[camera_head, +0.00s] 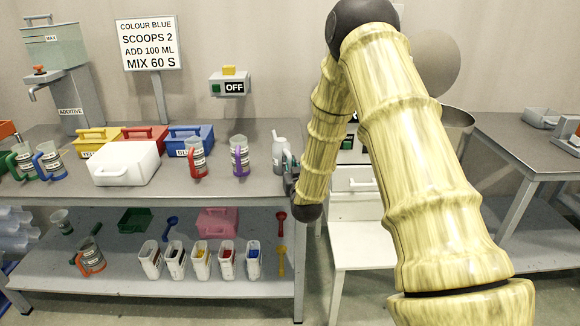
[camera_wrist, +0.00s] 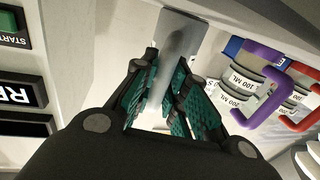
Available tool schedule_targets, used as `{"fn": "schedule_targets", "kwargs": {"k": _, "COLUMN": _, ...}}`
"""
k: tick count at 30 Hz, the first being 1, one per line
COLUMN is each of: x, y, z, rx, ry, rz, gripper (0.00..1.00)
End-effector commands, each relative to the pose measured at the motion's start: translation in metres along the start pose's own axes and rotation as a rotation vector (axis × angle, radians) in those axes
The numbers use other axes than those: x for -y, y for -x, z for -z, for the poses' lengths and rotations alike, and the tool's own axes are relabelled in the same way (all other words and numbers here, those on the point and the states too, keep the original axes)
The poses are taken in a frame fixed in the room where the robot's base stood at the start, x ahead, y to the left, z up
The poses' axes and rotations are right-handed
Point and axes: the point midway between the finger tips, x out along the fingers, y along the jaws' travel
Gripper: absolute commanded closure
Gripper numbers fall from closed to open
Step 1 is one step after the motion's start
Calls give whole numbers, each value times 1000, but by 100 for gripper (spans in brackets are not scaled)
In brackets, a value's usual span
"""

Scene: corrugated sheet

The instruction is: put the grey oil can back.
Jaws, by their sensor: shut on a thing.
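The grey oil can (camera_head: 278,153) is at the right end of the workbench top in the head view, upright or nearly so, with its narrow spout upward. My gripper (camera_head: 290,170) is at its right side, partly hidden by my arm. In the wrist view my gripper (camera_wrist: 165,95) has its teal-padded fingers closed about a grey body, the oil can (camera_wrist: 180,38). Whether the can's base touches the bench is hard to tell.
A purple-handled jug (camera_head: 239,157) and a red-handled jug (camera_head: 196,158) stand left of the can on the workbench (camera_head: 225,187). A white drawer unit (camera_head: 352,205) stands right of the bench. The lower shelf (camera_head: 200,289) holds several small bins.

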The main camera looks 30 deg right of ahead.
Motion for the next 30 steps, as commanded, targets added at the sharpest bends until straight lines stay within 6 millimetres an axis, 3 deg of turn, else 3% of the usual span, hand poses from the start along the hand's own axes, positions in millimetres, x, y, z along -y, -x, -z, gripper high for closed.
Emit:
{"fn": "schedule_targets", "kwargs": {"k": 11, "x": 0, "y": 0, "z": -3, "rx": -1, "ry": 0, "rz": 0, "gripper": 100}}
{"fn": "schedule_targets", "kwargs": {"k": 12, "x": 0, "y": 0, "z": -2, "rx": 0, "ry": 0, "rz": 0, "gripper": 78}}
{"fn": "schedule_targets", "kwargs": {"k": 15, "x": 0, "y": 0, "z": -2, "rx": 0, "ry": 0, "rz": 0, "gripper": 64}}
{"fn": "schedule_targets", "kwargs": {"k": 26, "x": 0, "y": 0, "z": 1, "rx": -1, "ry": 0, "rz": 0, "gripper": 64}}
{"fn": "schedule_targets", "kwargs": {"k": 30, "x": 0, "y": 13, "z": -1, "rx": 1, "ry": 0, "rz": 1, "gripper": 64}}
